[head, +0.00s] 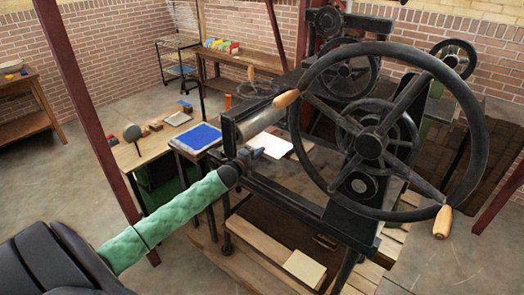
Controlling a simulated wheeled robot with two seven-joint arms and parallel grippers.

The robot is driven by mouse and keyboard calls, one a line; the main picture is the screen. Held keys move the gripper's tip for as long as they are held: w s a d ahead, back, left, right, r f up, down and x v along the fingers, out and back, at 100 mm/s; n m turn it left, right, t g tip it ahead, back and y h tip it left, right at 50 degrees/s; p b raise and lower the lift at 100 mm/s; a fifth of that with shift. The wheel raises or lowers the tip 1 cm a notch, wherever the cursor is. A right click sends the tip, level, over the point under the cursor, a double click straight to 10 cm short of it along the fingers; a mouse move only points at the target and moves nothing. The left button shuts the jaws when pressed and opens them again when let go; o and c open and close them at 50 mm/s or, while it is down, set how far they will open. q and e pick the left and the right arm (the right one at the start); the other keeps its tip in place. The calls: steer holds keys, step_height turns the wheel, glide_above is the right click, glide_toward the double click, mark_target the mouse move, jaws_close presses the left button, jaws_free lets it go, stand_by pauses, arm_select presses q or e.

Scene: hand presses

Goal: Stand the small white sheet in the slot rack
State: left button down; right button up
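My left gripper (257,153) is at the end of the green-sleeved arm that comes in from the lower left. It is in front of the press frame; whether its fingers are open or shut is too small to tell. A white sheet (275,145) lies flat just behind it, partly hidden by the gripper and the press; I cannot tell if they touch. A smaller white piece (177,119) lies on the wooden table at the left. A cream block or sheet (304,268) lies low at the front of the press. I cannot make out a slot rack for sure. My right gripper is not in view.
The black hand press with its large handwheel (370,145) fills the middle and right. A blue pad (199,137) lies left of it. Coloured upright items (221,45) stand on the back bench (250,60). A red post (85,110) rises at the left. Floor at left is clear.

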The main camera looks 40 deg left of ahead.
arm_select(q)
steer(key=s+a+p, duration=0.1)
steer(key=s+p, duration=0.1)
steer(key=s, duration=1.1)
steer(key=shift+p, duration=0.35)
steer(key=shift+s, duration=0.15)
